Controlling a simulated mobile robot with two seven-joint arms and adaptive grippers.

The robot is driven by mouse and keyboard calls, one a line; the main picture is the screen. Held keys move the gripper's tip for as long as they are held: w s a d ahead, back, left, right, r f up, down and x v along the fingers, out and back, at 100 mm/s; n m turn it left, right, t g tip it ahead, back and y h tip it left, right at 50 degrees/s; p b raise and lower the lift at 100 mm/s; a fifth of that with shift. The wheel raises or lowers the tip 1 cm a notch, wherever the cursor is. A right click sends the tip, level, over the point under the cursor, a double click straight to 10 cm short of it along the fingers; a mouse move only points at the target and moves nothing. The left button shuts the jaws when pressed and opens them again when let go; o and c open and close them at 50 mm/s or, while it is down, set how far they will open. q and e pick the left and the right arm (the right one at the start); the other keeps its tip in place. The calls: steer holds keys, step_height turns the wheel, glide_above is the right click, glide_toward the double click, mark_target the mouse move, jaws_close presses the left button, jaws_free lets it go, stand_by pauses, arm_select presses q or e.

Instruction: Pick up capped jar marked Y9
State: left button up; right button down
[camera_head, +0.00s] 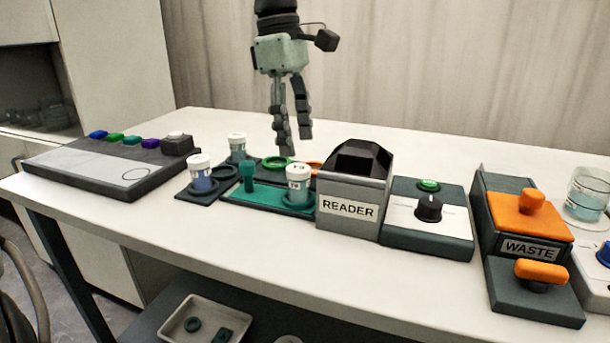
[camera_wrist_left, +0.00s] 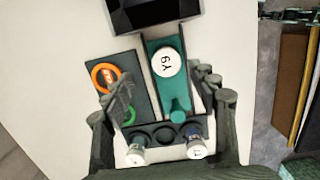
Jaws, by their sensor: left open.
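The jar marked Y9 has a white cap (camera_wrist_left: 166,62) with its mark readable in the left wrist view. In the head view the same jar (camera_head: 298,184) stands upright at the right end of a teal slide (camera_head: 265,197), beside the reader; its mark is too small to read there. My left gripper (camera_head: 294,144) is open and empty, pointing down above and behind the jars. In the left wrist view its fingers (camera_wrist_left: 161,78) are spread to either side of the slide, apart from the jar. My right gripper is not in view.
Two other capped jars (camera_head: 200,174) (camera_head: 237,147) stand in a dark rack left of the slide, whose teal knob (camera_head: 248,176) sticks up. The reader (camera_head: 347,211) is close on the right. Green (camera_head: 276,163) and orange (camera_wrist_left: 105,76) rings lie behind. The front table strip is clear.

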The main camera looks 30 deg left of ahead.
mark_target(296, 167)
arm_select(q)
steer(key=f, duration=0.6)
steer(key=shift+s+d+f, duration=0.3)
steer(key=shift+s+d, duration=0.1)
steer(key=shift+d+f, duration=0.1)
steer(key=shift+f, duration=0.4)
steer(key=c, duration=1.3)
steer(key=shift+o, duration=0.2)
steer(key=shift+r, duration=0.15)
